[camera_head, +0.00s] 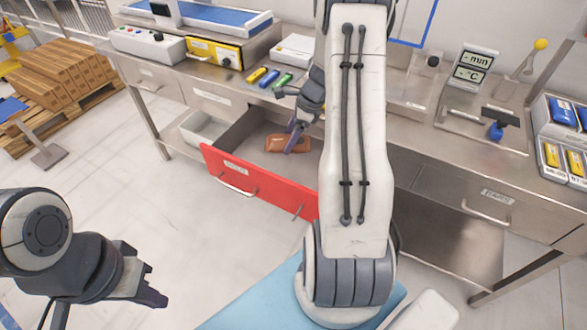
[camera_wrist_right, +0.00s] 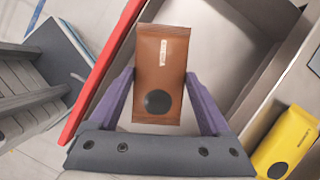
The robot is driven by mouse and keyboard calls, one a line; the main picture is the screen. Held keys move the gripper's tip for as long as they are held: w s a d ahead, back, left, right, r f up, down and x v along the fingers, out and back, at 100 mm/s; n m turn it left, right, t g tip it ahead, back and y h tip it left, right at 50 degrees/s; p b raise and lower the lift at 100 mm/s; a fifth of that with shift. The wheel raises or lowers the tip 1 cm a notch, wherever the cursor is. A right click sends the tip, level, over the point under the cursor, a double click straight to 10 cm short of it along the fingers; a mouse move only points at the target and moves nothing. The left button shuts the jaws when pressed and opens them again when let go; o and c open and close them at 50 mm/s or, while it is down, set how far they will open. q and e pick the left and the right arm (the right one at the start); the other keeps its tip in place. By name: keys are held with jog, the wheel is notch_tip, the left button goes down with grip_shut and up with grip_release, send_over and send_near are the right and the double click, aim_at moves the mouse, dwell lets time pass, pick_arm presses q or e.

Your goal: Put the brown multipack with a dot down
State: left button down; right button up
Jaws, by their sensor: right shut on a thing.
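The brown multipack with a dark dot (camera_wrist_right: 161,62) is held between the purple fingers of my right gripper (camera_wrist_right: 159,82), one finger on each side. The dot faces the wrist camera. In the head view the brown multipack (camera_head: 280,143) is over the red-fronted open drawer (camera_head: 250,181), at the fingers of my right gripper (camera_head: 294,136). Whether it touches the drawer floor I cannot tell. My left gripper (camera_head: 151,281) is at the lower left, away from the drawer, with its fingers apart and nothing between them.
The steel bench (camera_head: 225,98) runs above the drawer. Small yellow, blue and green packs (camera_head: 269,77) lie on the bench. A yellow pack (camera_wrist_right: 285,142) shows in the wrist view. A white bin (camera_head: 203,127) stands left of the drawer. My right arm hides part of the bench.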

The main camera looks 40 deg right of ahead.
aim_at(305, 135)
jog(key=d+m+b, duration=0.1)
jog(key=d+f+m, duration=0.1)
jog(key=d, duration=0.1)
jog(key=d+f+m+t+h+b, duration=0.1)
jog(key=shift+s+d+f+m+b, duration=0.1)
jog(key=shift+s+d+m+b, duration=0.05)
jog(key=shift+s+m+b, duration=0.25)
jog(key=shift+m+h, duration=0.3)
jog(key=shift+m, duration=0.6)
jog(key=f+b, duration=0.2)
jog(key=f, duration=0.2)
jog(key=d+f+b, duration=0.1)
jog(key=f+b, duration=0.1)
jog(key=f, duration=0.3)
jog(key=f+b, duration=0.2)
jog(key=f, duration=0.3)
jog(key=shift+s+d+f, duration=0.1)
jog(key=shift+s+d, duration=0.1)
jog(key=shift+d, duration=0.1)
